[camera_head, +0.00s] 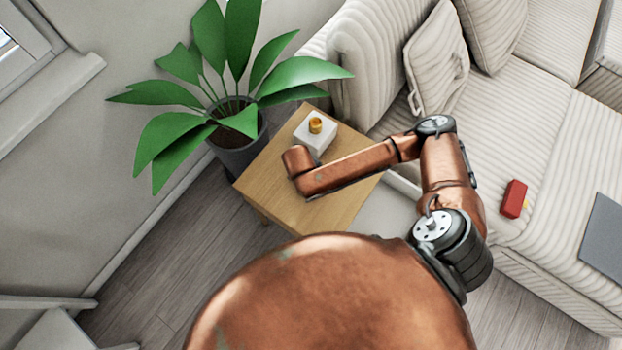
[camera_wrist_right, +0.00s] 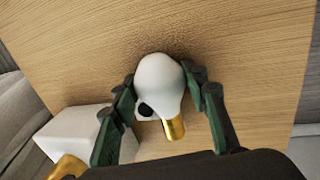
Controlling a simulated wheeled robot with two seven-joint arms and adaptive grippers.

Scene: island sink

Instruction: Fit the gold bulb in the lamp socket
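The lamp base is a white block with a gold socket (camera_head: 315,125) on its top, standing on the wooden side table. It also shows at lower left in the right wrist view (camera_wrist_right: 80,128). The bulb (camera_wrist_right: 158,80) is white with a gold end (camera_wrist_right: 174,128); it sits between the fingers of my right gripper (camera_wrist_right: 162,82), beside the lamp base. The fingertips appear closed against its two sides. Whether the bulb touches the tabletop is unclear. In the head view my right arm's wrist hides the gripper and bulb. My left gripper is not in view.
The wooden side table (camera_head: 262,172) has bare top around the lamp base. A potted plant (camera_head: 238,150) stands at its left, with leaves near the table. A striped sofa (camera_head: 545,130) is at right, holding a red object (camera_head: 513,198) and a grey flat item (camera_head: 603,235).

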